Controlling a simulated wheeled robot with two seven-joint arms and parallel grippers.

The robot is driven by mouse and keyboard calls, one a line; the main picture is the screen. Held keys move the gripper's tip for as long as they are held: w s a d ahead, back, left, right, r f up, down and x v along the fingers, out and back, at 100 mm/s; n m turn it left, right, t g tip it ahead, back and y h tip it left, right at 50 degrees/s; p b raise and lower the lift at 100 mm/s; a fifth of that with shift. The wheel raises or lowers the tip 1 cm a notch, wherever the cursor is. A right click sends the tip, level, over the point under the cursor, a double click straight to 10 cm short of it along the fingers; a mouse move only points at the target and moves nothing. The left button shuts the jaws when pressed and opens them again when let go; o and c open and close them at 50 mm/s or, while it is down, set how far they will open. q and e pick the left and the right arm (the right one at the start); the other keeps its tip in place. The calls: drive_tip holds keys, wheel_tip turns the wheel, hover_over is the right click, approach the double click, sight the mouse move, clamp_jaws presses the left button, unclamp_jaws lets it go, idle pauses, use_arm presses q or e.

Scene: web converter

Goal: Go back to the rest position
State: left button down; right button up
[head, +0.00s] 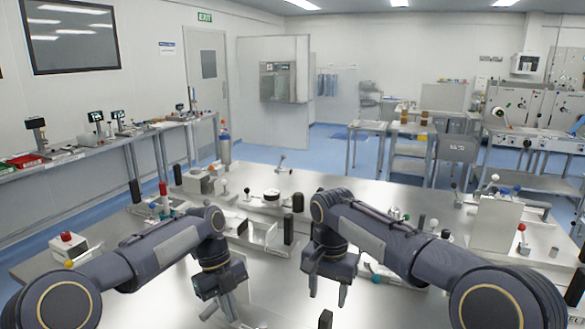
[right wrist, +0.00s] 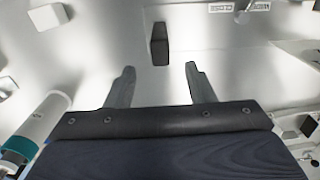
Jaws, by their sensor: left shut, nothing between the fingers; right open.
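My left gripper (head: 226,308) hangs over the front of the metal table (head: 270,268), left of centre in the head view, pointing down. Its fingers are shut with nothing between them. My right gripper (head: 327,290) hangs over the table right of the left one, also pointing down. In the right wrist view its two fingers (right wrist: 160,82) stand apart and nothing is between them. The table's bright metal top shows beyond the fingers.
A small black block (right wrist: 160,45) stands beyond the right fingertips. A white and teal cylinder (right wrist: 35,132) is at the lower left of the right wrist view. A box with red and yellow knobs (head: 68,246) is at the table's left. A pale box (head: 496,222) stands at the right.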

drive_tip(key=shift+r, duration=0.4)
